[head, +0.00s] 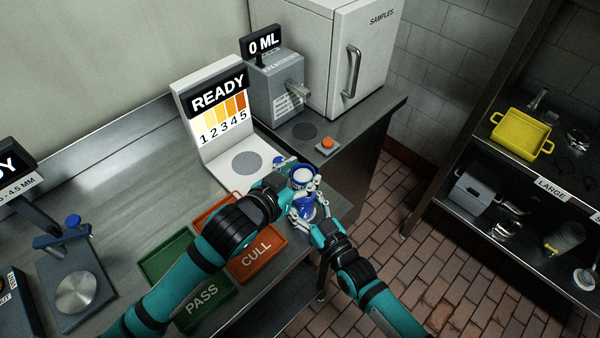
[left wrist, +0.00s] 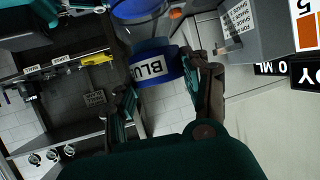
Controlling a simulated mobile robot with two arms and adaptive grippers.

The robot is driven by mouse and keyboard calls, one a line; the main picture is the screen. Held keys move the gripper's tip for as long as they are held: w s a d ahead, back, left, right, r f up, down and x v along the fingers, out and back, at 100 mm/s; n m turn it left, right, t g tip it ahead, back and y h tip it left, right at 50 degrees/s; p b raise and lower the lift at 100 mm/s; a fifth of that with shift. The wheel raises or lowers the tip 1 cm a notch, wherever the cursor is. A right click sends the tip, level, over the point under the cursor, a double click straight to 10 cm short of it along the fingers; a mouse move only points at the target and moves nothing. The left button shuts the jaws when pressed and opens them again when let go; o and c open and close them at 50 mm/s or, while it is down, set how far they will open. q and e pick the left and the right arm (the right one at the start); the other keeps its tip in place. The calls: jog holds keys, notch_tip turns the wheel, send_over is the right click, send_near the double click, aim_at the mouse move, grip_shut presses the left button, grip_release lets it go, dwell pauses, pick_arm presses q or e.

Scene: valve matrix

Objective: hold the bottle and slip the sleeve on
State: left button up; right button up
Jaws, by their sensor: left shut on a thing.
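In the head view my left gripper (head: 300,184) is at the end of the counter, shut on a small blue band with a white label, which I take to be the sleeve (head: 304,174). In the left wrist view the sleeve (left wrist: 153,66) reads "BLU" and sits between my left fingers (left wrist: 165,92). Just below it in the head view is a blue body, apparently the bottle (head: 306,208). My right gripper (head: 312,217) is around it, its fingers partly hidden. I cannot tell whether sleeve and bottle touch or overlap.
A green PASS tray (head: 160,263) and an orange CULL tray (head: 271,240) lie left of the grippers. Behind stand a READY display (head: 218,125), a grey dispenser (head: 272,95) and an orange button (head: 327,143). A shelf with a yellow bin (head: 520,135) is at right.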

pick_arm(q)
jog(key=shift+f, duration=0.8)
dwell(0.5)
jog(key=o, duration=0.8)
jog(key=v, duration=1.2)
pick_arm(e)
jog(key=o, duration=1.4)
